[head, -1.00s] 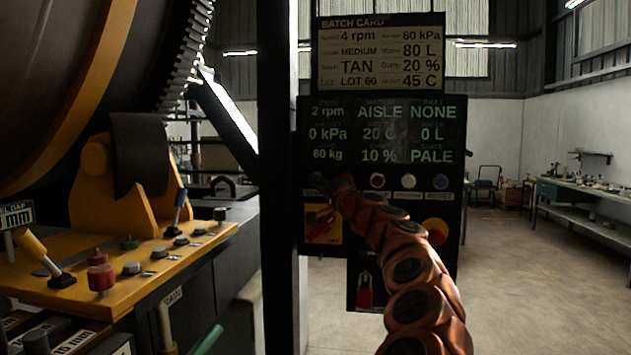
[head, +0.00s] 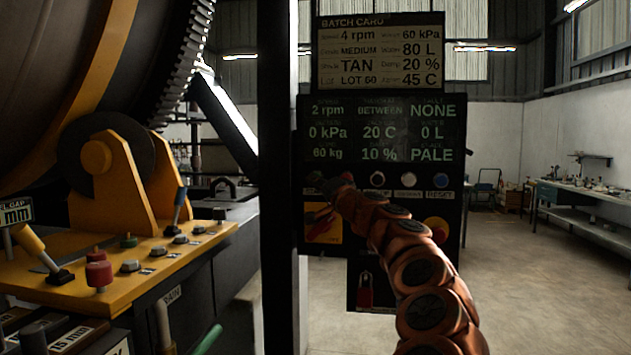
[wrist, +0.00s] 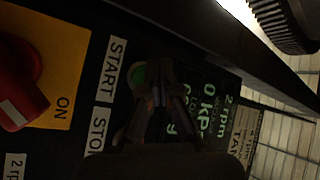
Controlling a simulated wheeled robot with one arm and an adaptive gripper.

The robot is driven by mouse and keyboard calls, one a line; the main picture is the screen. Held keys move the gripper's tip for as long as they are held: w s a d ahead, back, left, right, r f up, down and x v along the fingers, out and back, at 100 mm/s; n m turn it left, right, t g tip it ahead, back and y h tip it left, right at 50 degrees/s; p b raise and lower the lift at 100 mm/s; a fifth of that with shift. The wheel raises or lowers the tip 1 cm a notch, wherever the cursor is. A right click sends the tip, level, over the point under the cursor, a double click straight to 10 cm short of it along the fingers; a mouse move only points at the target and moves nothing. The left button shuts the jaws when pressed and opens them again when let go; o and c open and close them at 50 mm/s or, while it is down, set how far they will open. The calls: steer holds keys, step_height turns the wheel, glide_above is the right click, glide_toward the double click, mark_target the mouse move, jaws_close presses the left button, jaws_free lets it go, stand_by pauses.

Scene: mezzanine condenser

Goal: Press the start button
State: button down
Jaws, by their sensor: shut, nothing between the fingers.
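The green start button (wrist: 138,76) shows in the wrist view beside the START label (wrist: 113,68) on the dark control panel (wrist: 75,115). My gripper (wrist: 160,92) is shut and empty, its fingertips right next to the button and partly over its edge. I cannot tell whether they touch it. The STOP label (wrist: 98,130) lies beside START, and the stop button is hidden behind my gripper. In the head view my gripper (head: 334,187) is at the left of the panel's button row and hides part of it.
A red rotary switch (wrist: 18,85) on a yellow plate is close by; it also shows in the head view (head: 322,224). A dark post (head: 279,180) stands left of the panel. A yellow control desk (head: 130,275) is at left. Open floor (head: 540,270) lies at right.

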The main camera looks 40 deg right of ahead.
steer(key=s+a+b, duration=0.1)
steer(key=a, duration=0.1)
steer(key=s+a+b, duration=0.2)
stand_by(0.5)
steer(key=shift+a, duration=0.1)
stand_by(0.8)
